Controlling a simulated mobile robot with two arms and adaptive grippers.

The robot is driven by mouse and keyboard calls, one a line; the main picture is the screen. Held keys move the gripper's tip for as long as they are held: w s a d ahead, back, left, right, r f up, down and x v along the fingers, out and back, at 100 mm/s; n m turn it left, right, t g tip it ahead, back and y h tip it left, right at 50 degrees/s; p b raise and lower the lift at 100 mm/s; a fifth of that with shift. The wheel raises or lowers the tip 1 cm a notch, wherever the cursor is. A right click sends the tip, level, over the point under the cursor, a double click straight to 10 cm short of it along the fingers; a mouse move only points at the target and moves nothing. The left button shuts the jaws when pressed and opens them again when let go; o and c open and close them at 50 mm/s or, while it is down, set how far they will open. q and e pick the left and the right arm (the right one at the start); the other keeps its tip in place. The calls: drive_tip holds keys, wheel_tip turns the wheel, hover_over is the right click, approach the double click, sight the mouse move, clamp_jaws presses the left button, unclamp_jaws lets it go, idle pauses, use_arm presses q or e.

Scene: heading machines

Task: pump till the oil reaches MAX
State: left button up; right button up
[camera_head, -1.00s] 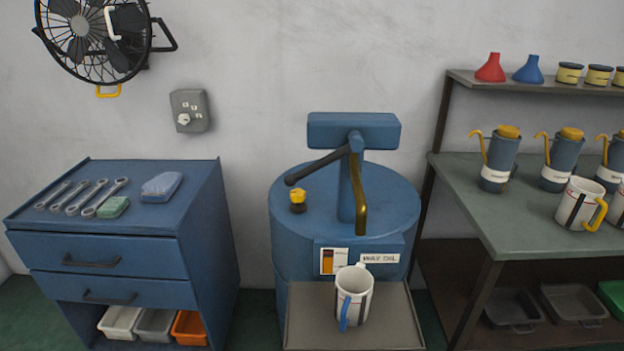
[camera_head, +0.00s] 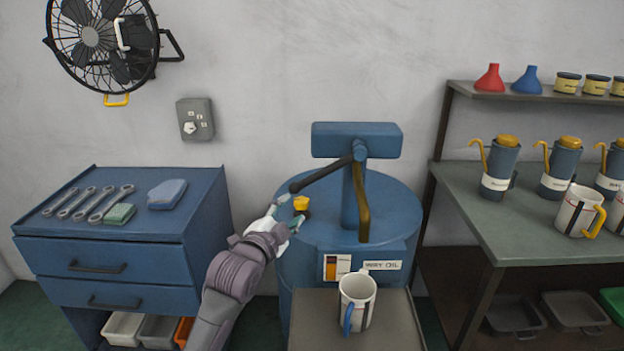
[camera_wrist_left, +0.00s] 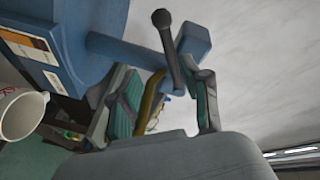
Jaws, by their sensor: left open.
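The blue oil drum (camera_head: 300,250) has a pump on top with a dark lever handle (camera_head: 322,173) slanting down to the left and a brass spout (camera_head: 362,210) pointing down. A white mug (camera_head: 357,297) with a blue handle stands on the tray (camera_head: 310,325) in front of the drum. Its oil level and any MAX mark cannot be read. My left gripper (camera_head: 287,213) is open just below the lever's end, by the yellow cap. In the left wrist view the lever (camera_wrist_left: 172,50) shows beyond the open fingers. My right gripper is not in view.
A yellow-topped cap (camera_head: 301,203) sits on the drum close to my fingers. A blue tool cabinet (camera_head: 110,250) with wrenches stands left. A green-topped bench (camera_head: 510,220) with oil cans and mugs stands right. Wall space above the drum is clear.

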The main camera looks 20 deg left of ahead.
sight(310, 181)
use_arm(q)
drive_tip(key=w, duration=0.4)
drive_tip(key=w+p, duration=0.1)
drive_tip(key=w, duration=0.4)
drive_tip(key=w+d+r, duration=0.1)
drive_tip(key=w, duration=0.4)
drive_tip(key=shift+r, duration=0.1)
clamp_jaws()
